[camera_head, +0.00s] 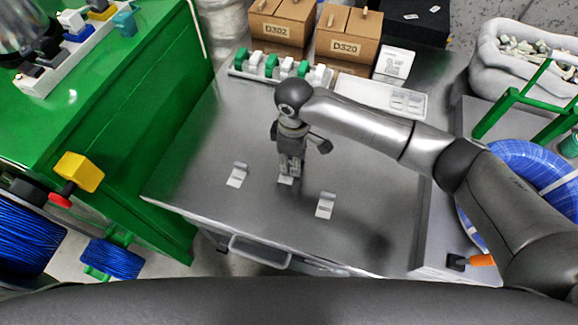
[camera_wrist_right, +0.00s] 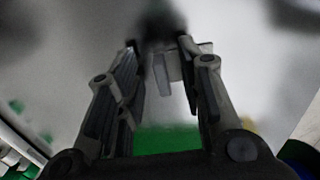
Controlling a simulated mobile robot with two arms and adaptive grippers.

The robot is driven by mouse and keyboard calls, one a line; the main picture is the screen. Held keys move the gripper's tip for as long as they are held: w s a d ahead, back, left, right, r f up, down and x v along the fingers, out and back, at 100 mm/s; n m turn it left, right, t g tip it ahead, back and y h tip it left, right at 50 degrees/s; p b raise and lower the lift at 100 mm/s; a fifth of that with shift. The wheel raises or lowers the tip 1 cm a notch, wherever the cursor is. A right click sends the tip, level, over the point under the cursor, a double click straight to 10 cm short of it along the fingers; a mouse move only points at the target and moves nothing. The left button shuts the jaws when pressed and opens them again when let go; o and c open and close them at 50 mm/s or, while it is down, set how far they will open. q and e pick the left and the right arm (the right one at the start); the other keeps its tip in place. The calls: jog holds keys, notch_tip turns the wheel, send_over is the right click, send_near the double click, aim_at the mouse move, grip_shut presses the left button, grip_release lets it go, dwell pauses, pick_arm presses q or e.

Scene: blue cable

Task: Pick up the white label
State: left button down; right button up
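Three small white labels stand on the grey metal table: one at the left (camera_head: 237,176), one in the middle (camera_head: 286,180) and one at the right (camera_head: 326,205). My right gripper (camera_head: 290,172) points down over the middle label, partly hiding it. In the right wrist view, my right gripper (camera_wrist_right: 164,75) has its fingers apart, with a white label (camera_wrist_right: 172,70) near the fingertips, partly overlapped by the right finger. I see no grip on it; whether a finger touches it is unclear. My left gripper is not in view.
At the table's back are a rack of green and white parts (camera_head: 272,66), a white tray (camera_head: 352,93) and cardboard boxes (camera_head: 345,38). A green bench (camera_head: 150,75) stands left, blue cable coils (camera_head: 525,165) right. The table's front is clear.

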grip_shut()
